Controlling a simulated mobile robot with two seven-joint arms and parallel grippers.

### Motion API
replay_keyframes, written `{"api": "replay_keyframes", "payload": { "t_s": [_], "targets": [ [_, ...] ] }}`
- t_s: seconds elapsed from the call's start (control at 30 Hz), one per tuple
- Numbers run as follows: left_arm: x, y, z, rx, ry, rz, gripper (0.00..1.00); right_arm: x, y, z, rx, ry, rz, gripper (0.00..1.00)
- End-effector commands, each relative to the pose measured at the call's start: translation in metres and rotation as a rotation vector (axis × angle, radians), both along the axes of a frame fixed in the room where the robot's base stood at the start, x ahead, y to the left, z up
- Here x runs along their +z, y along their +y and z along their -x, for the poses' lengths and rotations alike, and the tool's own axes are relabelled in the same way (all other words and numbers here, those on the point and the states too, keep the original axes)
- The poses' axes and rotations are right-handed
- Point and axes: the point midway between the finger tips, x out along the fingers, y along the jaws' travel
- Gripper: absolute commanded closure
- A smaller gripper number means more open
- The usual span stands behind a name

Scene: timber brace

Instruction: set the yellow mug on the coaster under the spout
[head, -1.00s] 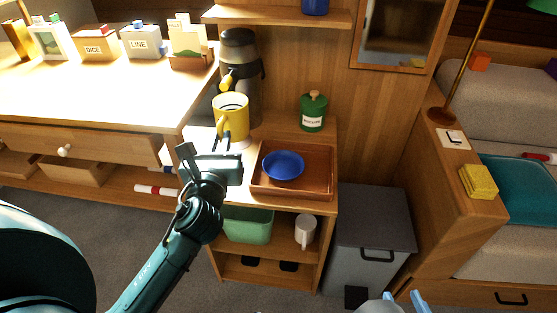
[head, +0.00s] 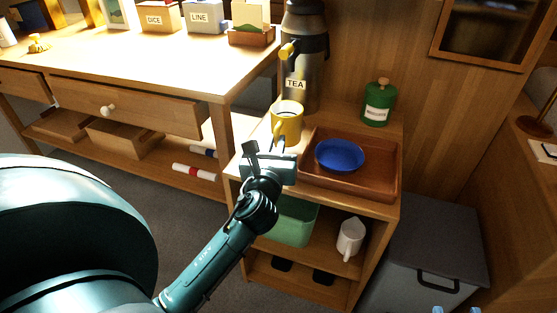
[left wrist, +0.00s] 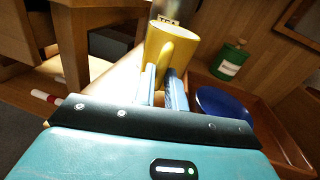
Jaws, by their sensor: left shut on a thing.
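My left gripper (head: 279,150) is shut on the yellow mug (head: 288,122), holding it upright from the near side. The mug also shows in the left wrist view (left wrist: 168,55), between and beyond the blue fingers (left wrist: 163,88). The mug is in front of and below the yellow spout (head: 287,50) of the grey flask labelled TEA (head: 303,92). I cannot tell whether the mug touches the cabinet top. No coaster can be made out; the mug and gripper cover that area. My right gripper (head: 456,310) shows only its blue fingertips, apart, at the bottom edge.
A brown tray (head: 388,178) with a blue bowl (head: 339,156) lies right of the mug. A green canister (head: 378,102) stands behind the tray. The wooden desk (head: 150,75) is to the left.

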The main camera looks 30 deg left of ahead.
Motion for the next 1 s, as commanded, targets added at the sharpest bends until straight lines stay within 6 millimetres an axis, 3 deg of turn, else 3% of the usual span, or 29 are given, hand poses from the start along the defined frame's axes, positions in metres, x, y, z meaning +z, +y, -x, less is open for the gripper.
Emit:
{"api": "replay_keyframes", "payload": {
  "t_s": [0.2,0.57,0.6,0.8,0.87,1.0],
  "targets": [
    [-0.033,0.0,0.0,-0.001,-0.001,0.002,1.0,-0.004,0.006,0.002,0.031,-0.075,-0.03,0.64],
    [-0.035,0.0,0.0,-0.002,-0.001,0.0,1.0,-0.001,0.007,0.002,0.035,-0.079,-0.037,0.64],
    [-0.037,0.0,0.0,-0.001,0.002,0.001,0.87,0.0,0.007,0.002,0.035,-0.08,-0.04,0.64],
    [-0.036,0.0,0.0,-0.001,0.002,0.001,0.71,0.0,0.007,0.002,0.035,-0.079,-0.039,0.64],
    [-0.036,0.0,0.0,-0.001,0.002,0.001,0.66,0.0,0.007,0.002,0.035,-0.079,-0.039,0.64],
    [-0.036,0.0,0.0,-0.001,0.001,0.0,0.66,0.0,0.007,0.002,0.035,-0.079,-0.039,0.64]
  ]
}}
